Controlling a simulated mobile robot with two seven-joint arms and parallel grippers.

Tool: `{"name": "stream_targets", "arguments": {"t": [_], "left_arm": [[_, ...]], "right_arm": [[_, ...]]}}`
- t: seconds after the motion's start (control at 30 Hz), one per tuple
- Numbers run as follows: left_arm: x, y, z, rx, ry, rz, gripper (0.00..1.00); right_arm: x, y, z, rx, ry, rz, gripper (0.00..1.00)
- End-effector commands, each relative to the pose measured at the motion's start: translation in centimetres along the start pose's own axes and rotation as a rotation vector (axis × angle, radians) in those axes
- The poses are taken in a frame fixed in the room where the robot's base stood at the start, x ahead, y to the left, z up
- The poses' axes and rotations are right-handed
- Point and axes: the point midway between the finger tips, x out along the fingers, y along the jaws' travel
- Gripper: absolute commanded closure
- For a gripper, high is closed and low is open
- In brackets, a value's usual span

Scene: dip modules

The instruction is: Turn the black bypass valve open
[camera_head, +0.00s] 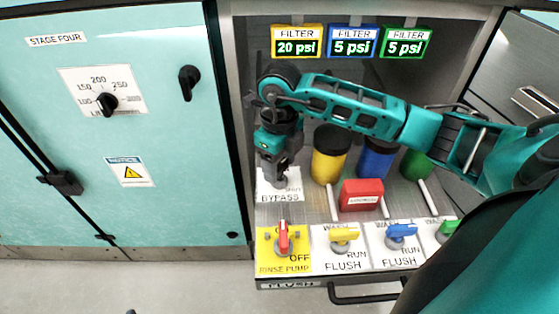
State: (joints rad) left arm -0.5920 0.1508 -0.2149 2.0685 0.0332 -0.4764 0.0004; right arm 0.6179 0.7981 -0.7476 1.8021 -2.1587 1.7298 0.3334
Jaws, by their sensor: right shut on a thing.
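The bypass valve stands on a white plate labelled BYPASS (279,197) at the left of the open bay. My right gripper (280,184) reaches down over this plate and is shut on the valve's handle. The gripper hides most of the valve, so I cannot tell which way its handle points. My left gripper is not in the view.
In front are a red rinse pump handle (284,238), a yellow flush handle (344,236) and a blue one (401,232). A red box (361,194) and yellow (329,160), blue and green filters stand right of my gripper. A teal cabinet (190,150) borders the left.

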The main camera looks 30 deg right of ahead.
Motion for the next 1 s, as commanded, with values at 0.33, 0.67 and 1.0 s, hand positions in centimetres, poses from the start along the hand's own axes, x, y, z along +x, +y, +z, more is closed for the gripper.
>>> {"name": "stream_targets", "arguments": {"t": [0.33,0.67,1.0], "left_arm": [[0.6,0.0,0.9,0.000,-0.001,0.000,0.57],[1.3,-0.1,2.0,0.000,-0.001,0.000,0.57],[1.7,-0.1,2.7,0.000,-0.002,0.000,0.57]], "right_arm": [[0.1,-0.1,0.1,-0.197,-0.003,-0.002,0.71],[0.0,-0.1,0.1,-0.458,-0.004,-0.002,0.71],[0.0,0.0,0.1,-0.635,-0.004,0.000,0.71]]}}
